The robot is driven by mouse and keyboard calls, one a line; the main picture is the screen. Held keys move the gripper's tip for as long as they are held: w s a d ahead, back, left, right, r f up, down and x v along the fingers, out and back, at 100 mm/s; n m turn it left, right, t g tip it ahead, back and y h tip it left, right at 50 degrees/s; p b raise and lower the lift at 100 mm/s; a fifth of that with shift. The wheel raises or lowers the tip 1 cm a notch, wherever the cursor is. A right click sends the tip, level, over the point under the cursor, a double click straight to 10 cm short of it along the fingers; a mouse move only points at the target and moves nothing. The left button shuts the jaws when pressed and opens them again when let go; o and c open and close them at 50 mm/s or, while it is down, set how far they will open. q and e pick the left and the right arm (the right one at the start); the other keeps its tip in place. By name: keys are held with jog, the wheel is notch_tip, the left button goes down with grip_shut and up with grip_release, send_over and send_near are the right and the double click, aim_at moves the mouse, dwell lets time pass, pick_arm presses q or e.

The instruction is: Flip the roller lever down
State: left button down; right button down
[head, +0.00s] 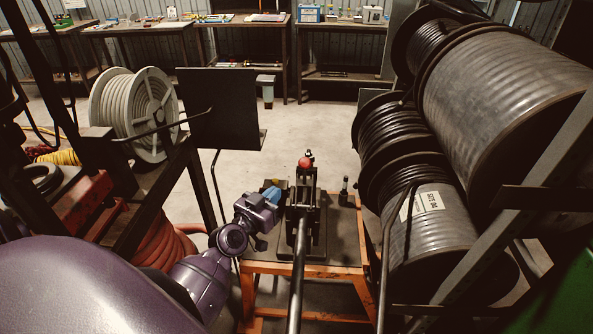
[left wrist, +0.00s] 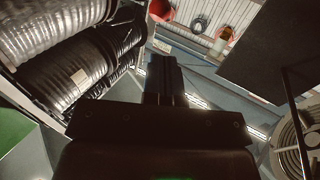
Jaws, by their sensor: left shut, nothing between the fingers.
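The hose crimper (head: 305,200) stands on a small orange-framed table in the head view. A red ball knob (head: 305,162) sits at its top. A long dark bar (head: 298,270) runs from it toward me. I cannot tell for sure which part is the roller lever. My left gripper (head: 271,194), with blue fingers, is beside the crimper on its left, close to its upright body; whether it touches is unclear. It is shut and empty. In the left wrist view its dark fingers (left wrist: 165,80) point up the picture, and the crimper cannot be made out there. My right gripper is not in view.
Large reels of black hose (head: 500,90) crowd the right side. A white hose reel (head: 135,112) and a dark panel (head: 218,108) stand to the left. The orange-framed table (head: 252,267) carries a small upright part (head: 344,190). Workbenches line the back wall, with open floor before them.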

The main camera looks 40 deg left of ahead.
aim_at(301, 167)
pick_arm(q)
jog(key=w, duration=0.9)
jog(key=shift+w+a+r+p, duration=0.1)
jog(key=shift+w+a+p, duration=0.05)
jog(key=shift+a+p, duration=0.2)
jog(key=shift+w, duration=0.85)
